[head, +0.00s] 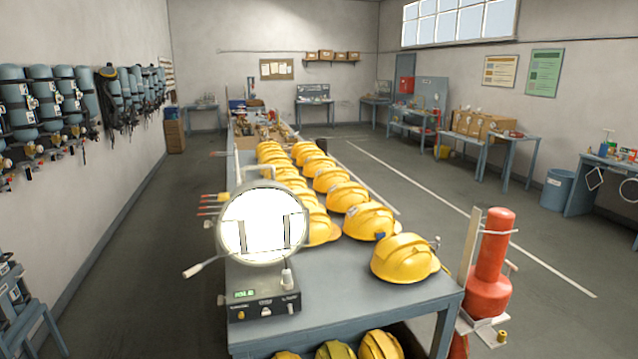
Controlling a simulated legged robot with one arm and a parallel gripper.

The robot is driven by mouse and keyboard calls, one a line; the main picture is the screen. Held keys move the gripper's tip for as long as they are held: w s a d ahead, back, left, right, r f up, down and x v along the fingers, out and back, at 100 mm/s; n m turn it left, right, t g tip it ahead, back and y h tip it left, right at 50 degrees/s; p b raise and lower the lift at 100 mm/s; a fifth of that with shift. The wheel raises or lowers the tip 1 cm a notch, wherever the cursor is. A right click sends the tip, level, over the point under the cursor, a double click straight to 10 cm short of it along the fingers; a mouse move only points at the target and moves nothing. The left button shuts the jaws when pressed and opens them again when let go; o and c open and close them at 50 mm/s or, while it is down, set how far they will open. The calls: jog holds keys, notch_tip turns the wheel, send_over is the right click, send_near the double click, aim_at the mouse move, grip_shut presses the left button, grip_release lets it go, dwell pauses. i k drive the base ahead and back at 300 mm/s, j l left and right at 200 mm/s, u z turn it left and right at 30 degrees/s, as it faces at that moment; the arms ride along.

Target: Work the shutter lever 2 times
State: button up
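A round signal lamp (262,222) stands at the near left end of the blue-grey table (345,290), its face bright white. Dark upright bars and a thin dark line show across the lower part of the face; I cannot tell whether they are shutter parts. A lever with a pale grip (193,271) sticks out from the lamp's lower left side and slopes down to the left. I take it to be the shutter lever. Under the lamp is a dark control box (264,308) with a green display and knobs. My gripper is not in view.
Yellow helmets (404,258) stand in rows behind and right of the lamp, and more lie under the table. A red cylinder (490,265) stands at the table's right. Breathing sets (60,100) hang along the left wall. The floor left of the table is clear.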

aim_at(222, 197)
jog(key=i+j+u, duration=0.2)
jog(key=i, duration=0.25)
jog(key=i+j+u, duration=0.15)
jog(key=i, duration=0.3)
jog(key=i+j+u, duration=0.2)
jog(key=i, duration=0.3)
jog(key=k+l, duration=0.05)
jog(key=l, duration=0.05)
